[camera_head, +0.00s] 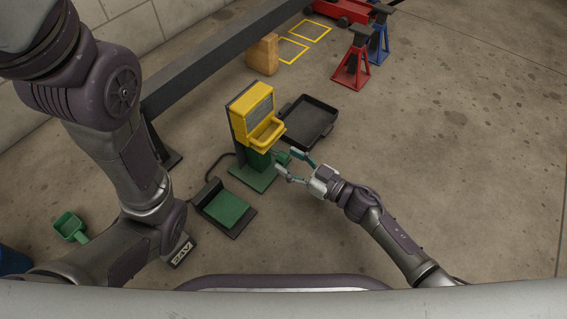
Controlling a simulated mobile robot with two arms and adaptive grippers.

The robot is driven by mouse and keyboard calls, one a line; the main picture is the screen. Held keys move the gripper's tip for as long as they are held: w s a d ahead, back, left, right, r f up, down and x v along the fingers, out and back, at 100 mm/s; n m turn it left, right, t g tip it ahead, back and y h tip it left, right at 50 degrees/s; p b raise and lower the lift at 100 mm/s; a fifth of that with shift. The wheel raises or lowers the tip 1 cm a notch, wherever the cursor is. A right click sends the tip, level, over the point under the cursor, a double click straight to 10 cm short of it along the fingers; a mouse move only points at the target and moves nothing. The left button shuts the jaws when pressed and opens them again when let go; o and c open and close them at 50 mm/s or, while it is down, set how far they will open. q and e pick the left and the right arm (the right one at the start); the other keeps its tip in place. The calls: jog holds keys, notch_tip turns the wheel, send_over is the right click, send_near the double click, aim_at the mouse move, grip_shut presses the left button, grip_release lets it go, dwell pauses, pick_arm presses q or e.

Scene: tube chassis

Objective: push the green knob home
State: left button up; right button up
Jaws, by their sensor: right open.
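A yellow machine (252,112) with a grey front panel and a yellow tray stands on a green post and base (252,178), left of centre. A small green part (281,157), possibly the knob, juts out low on the machine's right side. My right gripper (283,163) is open, its fingers pointing left at this green part. The part appears between or just behind the fingertips; I cannot tell whether they touch. How far the knob sticks out is too small to tell. My left arm fills the left side; its gripper does not show.
A black tray (309,122) lies behind the machine's right side. A low platform with a green top (226,208) sits in front. A green scoop (70,227) is at left. A dark beam (210,75) runs behind. Red (351,70) and blue stands are at the back. Right floor is clear.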

jog(key=shift+b+x, duration=0.35)
jog(key=shift+x, duration=0.8)
grip_shut()
